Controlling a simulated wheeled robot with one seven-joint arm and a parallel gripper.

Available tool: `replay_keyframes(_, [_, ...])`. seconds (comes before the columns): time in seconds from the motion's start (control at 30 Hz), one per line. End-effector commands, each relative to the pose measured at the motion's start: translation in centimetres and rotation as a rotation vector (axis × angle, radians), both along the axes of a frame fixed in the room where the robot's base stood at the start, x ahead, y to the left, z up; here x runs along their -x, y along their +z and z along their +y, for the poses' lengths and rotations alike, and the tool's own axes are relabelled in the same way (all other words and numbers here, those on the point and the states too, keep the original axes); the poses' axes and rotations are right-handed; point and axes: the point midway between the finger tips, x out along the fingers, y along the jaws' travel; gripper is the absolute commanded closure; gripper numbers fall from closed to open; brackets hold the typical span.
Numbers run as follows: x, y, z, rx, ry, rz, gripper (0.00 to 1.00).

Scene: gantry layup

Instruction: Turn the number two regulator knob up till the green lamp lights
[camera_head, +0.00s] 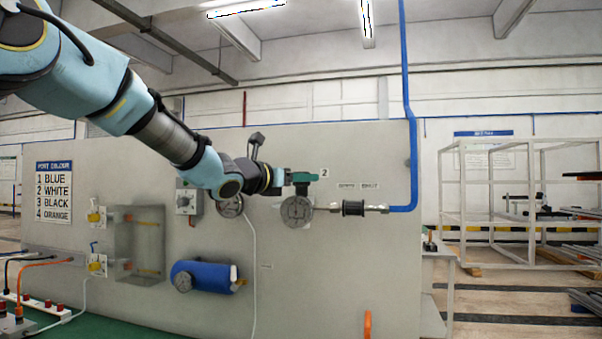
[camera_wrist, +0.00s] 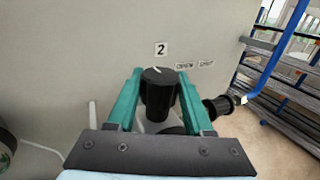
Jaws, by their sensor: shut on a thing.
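The number two regulator knob (camera_wrist: 159,92) is black with a white mark on its top, below the "2" plate (camera_wrist: 161,49) in the wrist view. My gripper (camera_wrist: 162,100) has its green fingers on both sides of the knob and is shut on it. In the head view my gripper (camera_head: 304,178) is at the panel beside the "2" plate (camera_head: 325,173), and its fingers largely hide the knob. A round gauge (camera_head: 296,212) sits just below. I cannot make out a lit green lamp in either view.
A dark fitting (camera_head: 352,208) joins the regulator to a blue pipe (camera_head: 407,110) on the right. Two small labels (camera_wrist: 194,65) are beside the "2" plate. A blue cylinder (camera_head: 205,276) and a port colour sign (camera_head: 54,191) are on the panel (camera_head: 310,285) to the left.

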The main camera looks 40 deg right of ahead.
Motion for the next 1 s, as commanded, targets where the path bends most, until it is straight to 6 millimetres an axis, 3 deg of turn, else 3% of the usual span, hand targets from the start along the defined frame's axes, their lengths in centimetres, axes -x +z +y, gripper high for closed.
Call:
replay_keyframes(0.03, [-0.17,0.67,0.04,0.002,-0.018,-0.001,1.00])
replay_keyframes(0.47, [0.04,0.24,0.09,0.002,-0.063,0.002,1.00])
replay_keyframes(0.5, [0.04,0.24,0.09,0.002,-0.063,0.002,0.46])
replay_keyframes(0.77, [0.02,0.15,0.09,0.001,-0.062,0.002,0.18])
replay_keyframes(1.0, [0.00,0.09,0.17,0.000,-0.061,0.002,0.18])
